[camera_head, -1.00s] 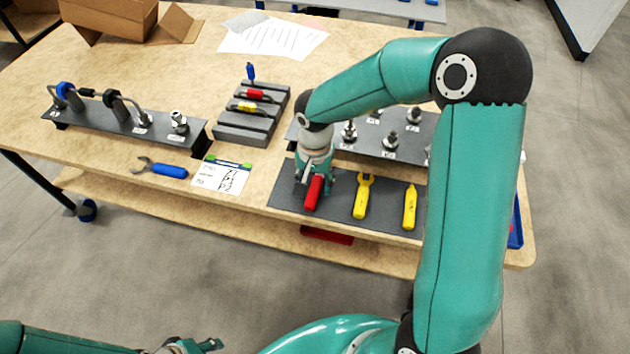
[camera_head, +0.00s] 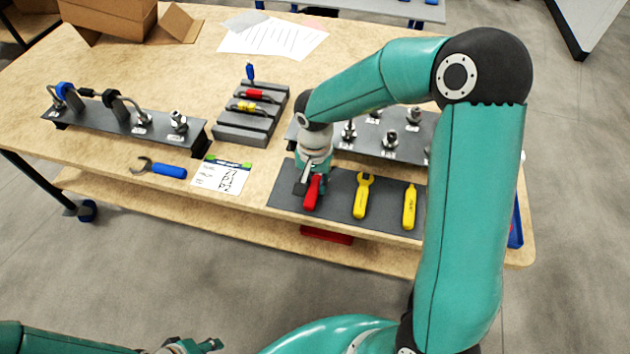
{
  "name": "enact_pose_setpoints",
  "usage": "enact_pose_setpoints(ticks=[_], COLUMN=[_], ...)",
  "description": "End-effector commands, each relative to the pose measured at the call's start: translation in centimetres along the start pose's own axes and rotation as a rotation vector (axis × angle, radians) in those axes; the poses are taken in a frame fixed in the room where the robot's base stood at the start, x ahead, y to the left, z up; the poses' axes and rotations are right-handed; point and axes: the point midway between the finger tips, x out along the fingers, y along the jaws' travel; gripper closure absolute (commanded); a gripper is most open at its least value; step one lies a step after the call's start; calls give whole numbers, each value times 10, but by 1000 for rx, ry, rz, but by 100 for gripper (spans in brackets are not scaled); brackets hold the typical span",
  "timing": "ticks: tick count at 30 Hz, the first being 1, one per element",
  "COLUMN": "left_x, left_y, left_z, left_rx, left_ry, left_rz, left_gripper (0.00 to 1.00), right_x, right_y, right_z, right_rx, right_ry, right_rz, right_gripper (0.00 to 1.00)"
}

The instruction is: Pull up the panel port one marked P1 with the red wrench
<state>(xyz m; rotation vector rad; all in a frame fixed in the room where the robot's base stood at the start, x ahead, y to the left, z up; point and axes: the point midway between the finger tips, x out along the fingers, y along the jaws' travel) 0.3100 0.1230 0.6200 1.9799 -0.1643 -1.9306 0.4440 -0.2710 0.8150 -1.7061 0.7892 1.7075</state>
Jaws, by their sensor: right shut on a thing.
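The red wrench (camera_head: 311,195) lies on the dark mat (camera_head: 285,197) at the table's front, with its handle toward me. My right gripper (camera_head: 306,184) points down at it and is shut on the wrench; the fingers hide its head end. Behind it is a dark panel (camera_head: 365,149) with several metal port fittings, such as one at the front (camera_head: 390,141). The port labels are too small to read, so I cannot tell which is P1. My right arm covers part of the panel. My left gripper (camera_head: 195,346) is at the bottom edge, partly cut off, away from the table.
A yellow open-ended wrench (camera_head: 362,197) and another yellow tool (camera_head: 409,207) lie right of the red wrench. A blue-handled wrench (camera_head: 160,169), a printed card (camera_head: 222,175), a grey slotted block (camera_head: 245,125) and a second panel (camera_head: 95,118) are to the left.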

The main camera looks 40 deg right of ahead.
Motion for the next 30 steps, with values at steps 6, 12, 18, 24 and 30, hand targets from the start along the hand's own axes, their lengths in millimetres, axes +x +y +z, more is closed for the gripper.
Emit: enact_pose_setpoints(ticks=[6,12,18,24,30], left_x=[-11,-22,-29,-28,-28], left_y=[4,8,10,10,10], left_z=[0,0,0,0,0], left_rx=[0,0,0,0,0], left_ry=[0,0,0,0,0], left_rz=[0,0,0,0,0], left_gripper=[62,62,62,62,62], right_x=[-22,-46,-60,-59,-58], right_y=[0,0,0,0,-1], right_z=[4,10,15,15,15], right_rx=[-1,0,-1,0,-8], right_ry=[2,1,0,0,0], right_rz=[-2,-2,-1,0,0], right_gripper=[100,100,100,100,100])
